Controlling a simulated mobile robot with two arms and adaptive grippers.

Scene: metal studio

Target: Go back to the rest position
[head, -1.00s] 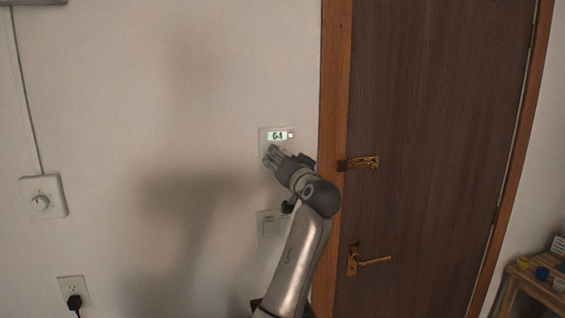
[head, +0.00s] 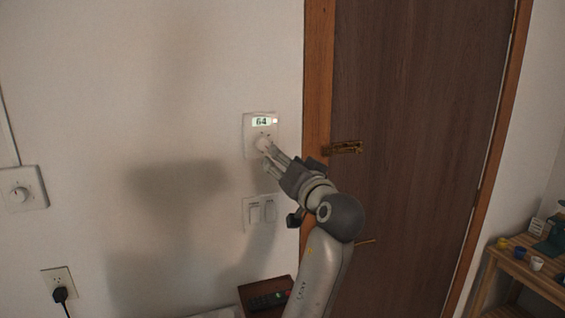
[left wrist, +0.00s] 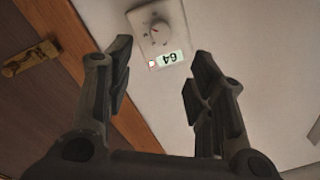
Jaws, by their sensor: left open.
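My left gripper (head: 270,160) is raised in front of the wall, just below the dial of a white thermostat (head: 249,140) with a lit display reading 64. In the left wrist view the left gripper (left wrist: 158,85) has its two fingers spread apart with nothing between them. The thermostat (left wrist: 172,15) shows upside down beyond the fingertips, its dial clear of both fingers. My right gripper is in neither view.
A brown door (head: 420,120) with a brass latch (head: 343,147) stands right of the arm. A light switch (head: 262,210) is below the gripper. A small brown table (head: 250,292) holds a dark remote (head: 266,300). A wooden shelf (head: 530,272) with small cups is at right.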

